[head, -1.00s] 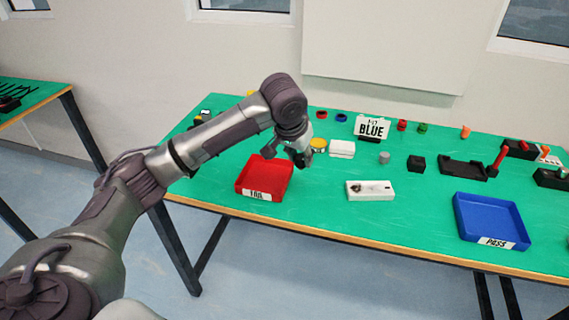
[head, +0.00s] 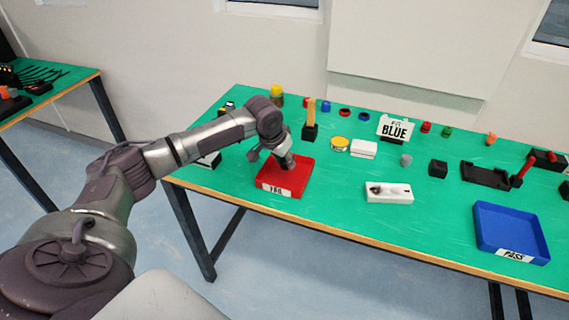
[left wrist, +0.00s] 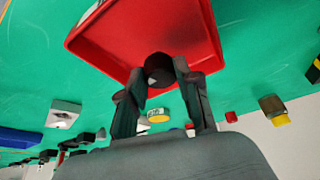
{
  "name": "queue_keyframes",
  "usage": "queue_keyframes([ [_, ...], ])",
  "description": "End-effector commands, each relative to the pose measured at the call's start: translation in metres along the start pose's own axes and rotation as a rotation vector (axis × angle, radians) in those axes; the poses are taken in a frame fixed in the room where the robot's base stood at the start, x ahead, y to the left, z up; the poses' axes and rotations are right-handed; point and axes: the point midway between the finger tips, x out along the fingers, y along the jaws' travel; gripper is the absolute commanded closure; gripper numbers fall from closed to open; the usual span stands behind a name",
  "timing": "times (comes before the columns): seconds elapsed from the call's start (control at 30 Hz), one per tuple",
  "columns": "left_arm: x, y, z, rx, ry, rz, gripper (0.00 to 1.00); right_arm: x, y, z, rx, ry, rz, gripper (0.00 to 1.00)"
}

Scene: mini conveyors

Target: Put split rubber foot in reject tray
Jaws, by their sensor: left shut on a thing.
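The red tray (head: 264,180) with a FAIL label stands near the front left of the green table. My left gripper (head: 287,163) is over it, pointing down. In the left wrist view the gripper (left wrist: 160,78) is shut on a dark round piece, the rubber foot (left wrist: 158,68), with the red tray (left wrist: 205,30) behind it. I cannot see a split in it, nor tell whether it touches the tray floor. In the head view the foot is hidden by the gripper. My right gripper is not in view.
A blue PASS tray (head: 483,232) stands at the front right. Bare green table lies right of the red tray.

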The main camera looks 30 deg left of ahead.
Motion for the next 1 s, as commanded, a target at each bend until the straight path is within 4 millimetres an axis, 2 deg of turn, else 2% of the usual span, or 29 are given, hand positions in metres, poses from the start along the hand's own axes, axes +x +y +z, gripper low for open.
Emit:
queue_keyframes([
  [0.1,0.014,0.0,0.006,0.0,-0.002,-0.001,1.0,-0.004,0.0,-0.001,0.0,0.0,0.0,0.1],
  [0.2,0.02,0.0,0.008,-0.001,0.0,-0.002,1.0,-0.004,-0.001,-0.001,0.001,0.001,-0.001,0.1],
  [0.57,0.023,0.0,0.01,-0.001,0.0,0.0,1.0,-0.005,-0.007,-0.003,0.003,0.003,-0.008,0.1],
  [0.6,0.023,0.0,0.009,0.0,0.0,-0.001,0.6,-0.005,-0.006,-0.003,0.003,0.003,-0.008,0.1],
  [0.7,0.023,0.0,0.009,0.0,0.0,-0.001,0.44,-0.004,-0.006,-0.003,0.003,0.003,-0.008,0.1],
  [1.0,0.022,0.0,0.009,-0.001,0.001,-0.001,0.42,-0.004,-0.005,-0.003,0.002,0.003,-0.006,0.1],
])
